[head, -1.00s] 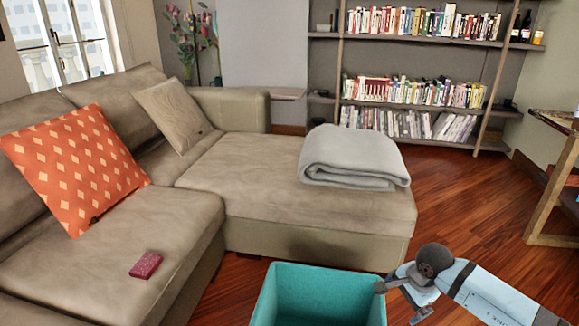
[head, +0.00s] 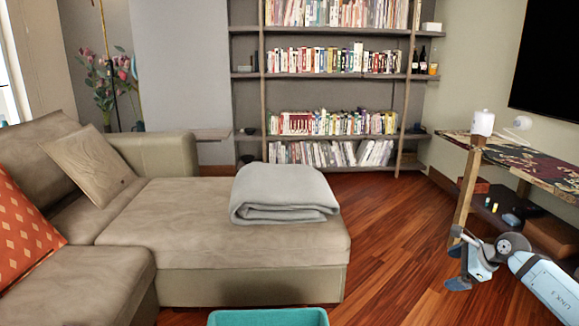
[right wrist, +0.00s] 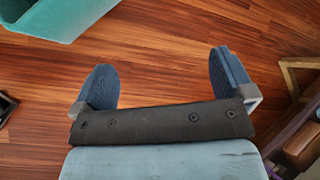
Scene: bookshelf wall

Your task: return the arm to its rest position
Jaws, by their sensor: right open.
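My right gripper (head: 457,264) is at the lower right of the head view, in front of the wooden side table. In the right wrist view its two blue fingers (right wrist: 160,85) are spread wide, with only wooden floor showing between them. It is open and holds nothing. My right arm comes in from the lower right corner. My left gripper is in neither view.
A teal bin (head: 268,318) stands at the bottom of the head view and at the wrist view's upper left (right wrist: 75,15). A beige sofa (head: 250,245) bears a folded grey blanket (head: 283,190). A wooden table (head: 465,195) is at right. Floor (head: 385,240) is clear between them.

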